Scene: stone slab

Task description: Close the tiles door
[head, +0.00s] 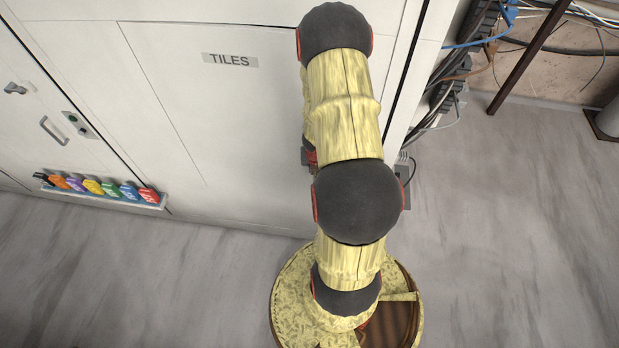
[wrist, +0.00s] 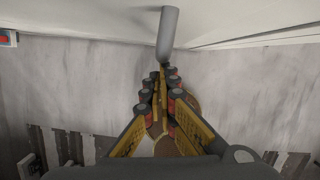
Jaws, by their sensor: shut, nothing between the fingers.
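The tiles door (head: 225,115) is a white panel with a grey TILES label (head: 230,60) in the head view. Its left seam shows, and my arm covers much of its right part. I cannot tell whether it is fully flush or slightly ajar. In the wrist view a grey rod-like handle (wrist: 167,35) sticks out from the white surface (wrist: 95,18). My gripper (wrist: 163,72) is shut and empty, its fingertips just below the end of the handle in that picture. I cannot tell whether they touch it. In the head view my arm hides most of the gripper.
A rack (head: 105,194) of several coloured items is fixed low on the left. A neighbouring door with a handle (head: 54,130) is at far left. Cables (head: 450,85) and a dark post (head: 530,55) are at the right. The grey floor (head: 510,240) is clear at lower right.

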